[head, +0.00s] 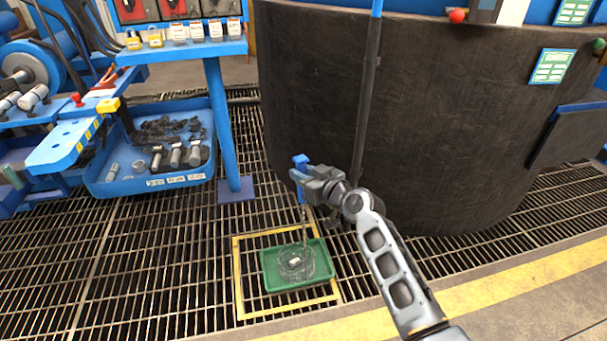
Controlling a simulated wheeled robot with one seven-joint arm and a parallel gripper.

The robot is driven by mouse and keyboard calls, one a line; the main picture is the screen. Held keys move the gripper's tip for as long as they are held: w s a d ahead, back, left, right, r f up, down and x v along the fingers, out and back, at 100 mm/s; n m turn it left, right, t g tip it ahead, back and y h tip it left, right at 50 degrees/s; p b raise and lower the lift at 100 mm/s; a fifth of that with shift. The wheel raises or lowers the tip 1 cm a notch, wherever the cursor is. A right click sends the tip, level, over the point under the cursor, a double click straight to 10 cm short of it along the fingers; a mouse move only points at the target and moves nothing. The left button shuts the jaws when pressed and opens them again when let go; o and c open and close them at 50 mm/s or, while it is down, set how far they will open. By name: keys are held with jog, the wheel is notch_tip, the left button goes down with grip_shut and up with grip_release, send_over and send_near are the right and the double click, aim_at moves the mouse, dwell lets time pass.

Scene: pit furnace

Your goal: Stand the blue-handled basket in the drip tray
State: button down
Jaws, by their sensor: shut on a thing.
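The blue handle (301,161) stands upright in my gripper (305,178), which is shut on it. A thin rod runs down from the handle to a round wire basket (296,265) with a small pale metal piece inside. The basket is upright and shows within the outline of the green drip tray (273,284). I cannot tell whether its base touches the tray floor or hangs a little above it. The tray lies on the grating inside a yellow square outline. My gripper is above the tray's far side.
The big dark furnace wall (430,130) stands close behind and right, with a dark pole (368,100) in front. A blue post (223,120) rises at left, beside a blue bin (150,185) of metal parts. The open grating (170,265) left of the tray is clear.

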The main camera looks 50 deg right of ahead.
jog(key=shift+r, duration=0.15)
jog(key=c, duration=0.8)
grip_release()
jog(key=shift+o, duration=0.6)
jog(key=shift+f, duration=0.3)
jog(key=o, duration=0.4)
jog(key=shift+r, duration=0.1)
jog(key=v, duration=1.1)
jog(key=shift+r, duration=0.1)
